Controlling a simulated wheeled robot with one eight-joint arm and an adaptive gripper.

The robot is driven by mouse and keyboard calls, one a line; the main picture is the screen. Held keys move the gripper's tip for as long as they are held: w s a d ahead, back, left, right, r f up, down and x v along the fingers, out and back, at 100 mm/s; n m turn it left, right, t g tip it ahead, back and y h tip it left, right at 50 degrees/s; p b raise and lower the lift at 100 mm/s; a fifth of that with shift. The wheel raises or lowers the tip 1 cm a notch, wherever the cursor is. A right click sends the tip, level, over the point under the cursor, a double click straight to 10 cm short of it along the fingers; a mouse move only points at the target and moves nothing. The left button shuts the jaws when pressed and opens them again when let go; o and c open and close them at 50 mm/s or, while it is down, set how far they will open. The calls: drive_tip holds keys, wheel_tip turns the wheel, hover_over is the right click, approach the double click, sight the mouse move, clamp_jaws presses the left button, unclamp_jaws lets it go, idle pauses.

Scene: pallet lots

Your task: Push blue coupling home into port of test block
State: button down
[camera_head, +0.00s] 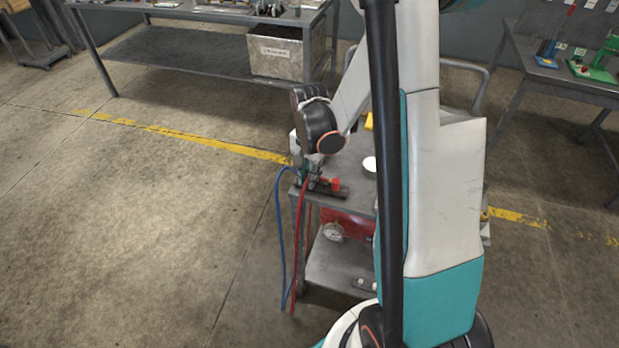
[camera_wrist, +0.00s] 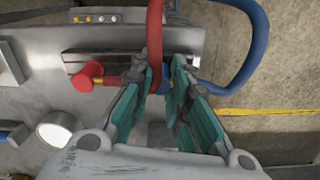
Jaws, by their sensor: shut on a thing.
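My gripper (camera_wrist: 166,72) has its teal fingers closed around the blue coupling, which the fingers mostly hide. Its blue hose (camera_wrist: 258,45) loops out to the right in the wrist view and hangs off the cart in the head view (camera_head: 279,235). The test block shows as a dark base (camera_head: 328,190) at the cart's near-left corner, under my gripper. A red coupling (camera_wrist: 132,79) with a red hose (camera_wrist: 155,35) sits just left of the fingers. The port and how deep the blue coupling sits are hidden by the fingers.
A red knob (camera_wrist: 84,83) stands left of the red coupling. A white round item (camera_head: 370,164) sits on the grey cart top. The red hose (camera_head: 300,250) hangs beside the blue one. Open floor lies left.

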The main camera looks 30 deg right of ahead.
wheel_tip(320, 180, up, 20)
drive_tip(key=p, duration=0.7)
